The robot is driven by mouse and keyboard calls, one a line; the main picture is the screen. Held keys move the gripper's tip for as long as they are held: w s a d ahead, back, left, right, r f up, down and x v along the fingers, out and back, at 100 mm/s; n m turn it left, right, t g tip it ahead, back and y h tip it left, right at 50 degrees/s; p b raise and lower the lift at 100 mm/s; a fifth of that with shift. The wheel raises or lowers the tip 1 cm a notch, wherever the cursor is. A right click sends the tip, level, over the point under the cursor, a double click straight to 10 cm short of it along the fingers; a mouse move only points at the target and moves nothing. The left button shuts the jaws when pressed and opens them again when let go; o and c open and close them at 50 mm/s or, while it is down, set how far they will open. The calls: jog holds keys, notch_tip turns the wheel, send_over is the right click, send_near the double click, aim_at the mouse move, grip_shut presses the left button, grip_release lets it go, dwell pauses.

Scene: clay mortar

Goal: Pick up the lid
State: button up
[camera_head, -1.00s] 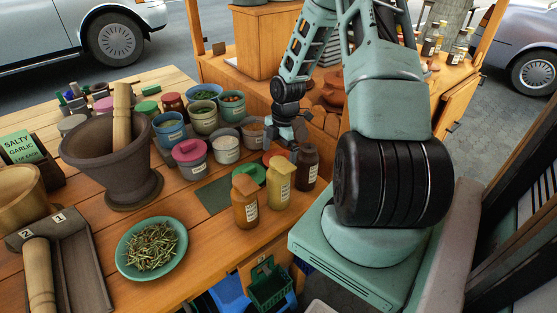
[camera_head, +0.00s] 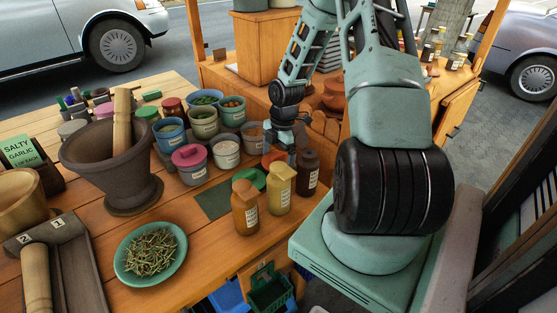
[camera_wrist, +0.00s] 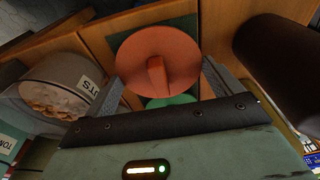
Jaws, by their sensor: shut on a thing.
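An orange-red round lid (camera_wrist: 135,52) with a bar-shaped knob (camera_wrist: 156,75) is in the wrist view. My gripper (camera_wrist: 160,78) is shut on this lid, with one finger on each side of the knob. In the head view my gripper (camera_head: 291,155) is over the table near its right edge, and the orange lid (camera_head: 270,158) shows only partly behind the jars and fingers. A green lid (camera_head: 251,178) lies on a dark green mat (camera_head: 213,200) close by; part of it also shows in the wrist view (camera_wrist: 170,101). The gap beneath the orange lid is hard to judge.
Orange (camera_head: 245,208), yellow (camera_head: 281,188) and brown (camera_head: 307,173) bottles stand just in front of the gripper. A mortar (camera_head: 110,165) and a herb plate (camera_head: 122,262) are further left.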

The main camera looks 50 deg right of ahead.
aim_at(278, 155)
notch_tip(278, 155, up, 6)
jog(key=shift+d+r, duration=0.1)
jog(key=w+a+b, duration=0.3)
jog(key=w+a, duration=0.1)
jog(key=a, duration=1.4)
jog(key=w+d+r+m+p, duration=0.2)
jog(key=w+d+m+p, duration=0.15)
jog(key=d, duration=0.35)
jog(key=w+d+r+m+t+h+p, duration=0.1)
jog(key=w+d+r+m+p, duration=0.15)
jog(key=d+m+p, duration=0.35)
jog(key=w+d+r+m+p, duration=0.2)
jog(key=d+r+m, duration=0.1)
jog(key=d, duration=0.5)
notch_tip(278, 155, down, 6)
jog(key=b, duration=0.4)
jog(key=shift+w+f, duration=0.15)
jog(key=shift+d+f, duration=0.1)
jog(key=shift+f, duration=0.05)
jog(key=o, duration=0.7)
jog(key=shift+c, duration=0.2)
